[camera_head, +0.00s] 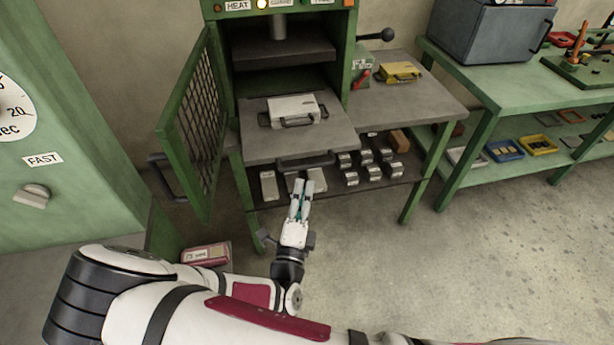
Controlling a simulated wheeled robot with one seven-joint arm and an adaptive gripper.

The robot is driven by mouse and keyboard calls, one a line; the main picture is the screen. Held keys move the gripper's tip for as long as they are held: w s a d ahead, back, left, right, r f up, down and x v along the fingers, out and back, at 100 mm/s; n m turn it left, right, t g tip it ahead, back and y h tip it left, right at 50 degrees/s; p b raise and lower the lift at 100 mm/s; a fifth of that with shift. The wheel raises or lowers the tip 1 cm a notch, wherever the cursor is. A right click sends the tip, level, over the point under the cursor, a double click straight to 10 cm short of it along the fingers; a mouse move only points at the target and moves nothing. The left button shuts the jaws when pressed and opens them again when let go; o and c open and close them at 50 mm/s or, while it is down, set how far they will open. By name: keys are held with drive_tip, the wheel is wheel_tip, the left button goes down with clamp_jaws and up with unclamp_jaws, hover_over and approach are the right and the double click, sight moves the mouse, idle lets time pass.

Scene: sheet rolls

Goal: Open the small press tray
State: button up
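The press tray (262,148) is a flat grey plate at the front of the green press, sticking out from below its opening. It bears a white mould block (292,110) with dark handles. A dark bar handle (305,163) runs along the tray's front edge. My gripper (303,181) points up the picture, just below this handle, with its fingertips close together. A narrow gap seems to show between the fingers, but whether they are shut is unclear. I cannot tell whether the tips touch the handle; the handle's bar shows above them.
The press's mesh door (195,120) stands open at the left. A side table (420,97) bears a yellow mould (400,71). Several metal blocks lie on the shelf (262,203) below the tray. A red box (207,253) lies on the floor. The floor at the right is clear.

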drive_tip(key=shift+v, duration=1.7)
drive_tip(key=s+d+r+m+g+h, duration=0.3)
drive_tip(key=d+r+m+g+h, duration=0.2)
drive_tip(key=d+r+m+g, duration=0.75)
drive_tip(key=s+d+r+m+g+h, duration=0.2)
drive_tip(key=d+r+m+g+h, duration=0.3)
drive_tip(key=d+m, duration=0.85)
drive_tip(key=s+a+r+m+t+y, duration=0.2)
drive_tip(key=s+r+m+y, duration=1)
drive_tip(key=m, duration=1.3)
drive_tip(key=shift+s+a+r+m, duration=0.2)
drive_tip(key=shift+s+r+m, duration=0.2)
drive_tip(key=shift+s+r, duration=0.5)
